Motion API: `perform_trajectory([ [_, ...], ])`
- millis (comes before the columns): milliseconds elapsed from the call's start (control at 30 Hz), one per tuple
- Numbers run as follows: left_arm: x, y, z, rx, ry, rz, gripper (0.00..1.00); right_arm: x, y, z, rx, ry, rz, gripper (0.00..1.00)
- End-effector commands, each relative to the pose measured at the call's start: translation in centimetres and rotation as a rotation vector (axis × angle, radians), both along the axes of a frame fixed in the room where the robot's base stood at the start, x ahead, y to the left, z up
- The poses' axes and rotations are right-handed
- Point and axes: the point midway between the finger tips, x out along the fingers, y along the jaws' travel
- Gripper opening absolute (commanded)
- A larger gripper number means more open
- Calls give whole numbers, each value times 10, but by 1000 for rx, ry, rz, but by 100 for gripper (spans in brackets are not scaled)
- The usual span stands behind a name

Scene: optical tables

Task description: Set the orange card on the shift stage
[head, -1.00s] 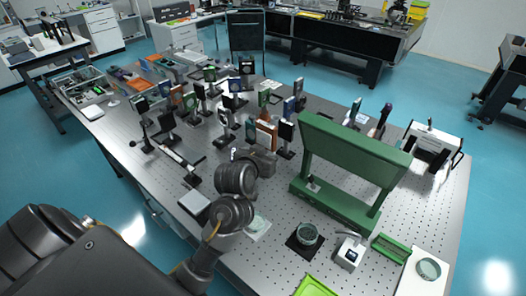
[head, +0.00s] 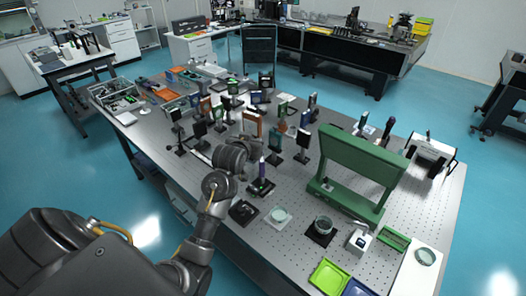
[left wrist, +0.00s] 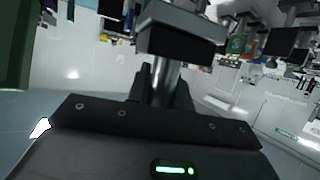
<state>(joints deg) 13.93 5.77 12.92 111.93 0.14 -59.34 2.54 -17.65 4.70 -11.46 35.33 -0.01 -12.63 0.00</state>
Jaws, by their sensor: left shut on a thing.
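My left gripper (head: 243,160) reaches over the front of the optical table, its fingers mostly hidden behind my wrist. In the left wrist view its fingers (left wrist: 165,92) are shut on a metal post with a dark block (left wrist: 180,38) at its far end. An upright orange-brown card (head: 252,124) shows just beyond the gripper; it looks like the held piece, though its join to the post is hidden. A low dark device (head: 243,211) lies just right of my wrist; I cannot tell whether it is the shift stage. My right gripper is out of view.
Several post-mounted cards and optics crowd the table beyond the gripper. A purple-topped upright (head: 262,172) stands close at its right. A green frame (head: 362,160) rises further right. A glass dish (head: 280,215) and a green tray (head: 329,277) lie near the front edge.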

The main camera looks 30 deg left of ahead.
Motion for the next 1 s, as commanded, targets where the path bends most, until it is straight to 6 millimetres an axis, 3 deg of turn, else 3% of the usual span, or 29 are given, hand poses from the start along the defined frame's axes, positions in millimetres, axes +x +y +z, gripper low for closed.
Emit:
perform_trajectory([
  [200, 13, 63, 0, 1, -4, 77, 0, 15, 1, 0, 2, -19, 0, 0],
  [400, 19, 124, 1, 3, -4, 155, 0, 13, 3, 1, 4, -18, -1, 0],
  [733, 8, 223, 8, 10, -2, 321, 0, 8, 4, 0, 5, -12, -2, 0],
  [867, 2, 241, 14, 12, 0, 374, 0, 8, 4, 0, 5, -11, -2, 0],
  [1000, 0, 236, 17, 11, 0, 394, 0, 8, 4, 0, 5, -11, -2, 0],
])
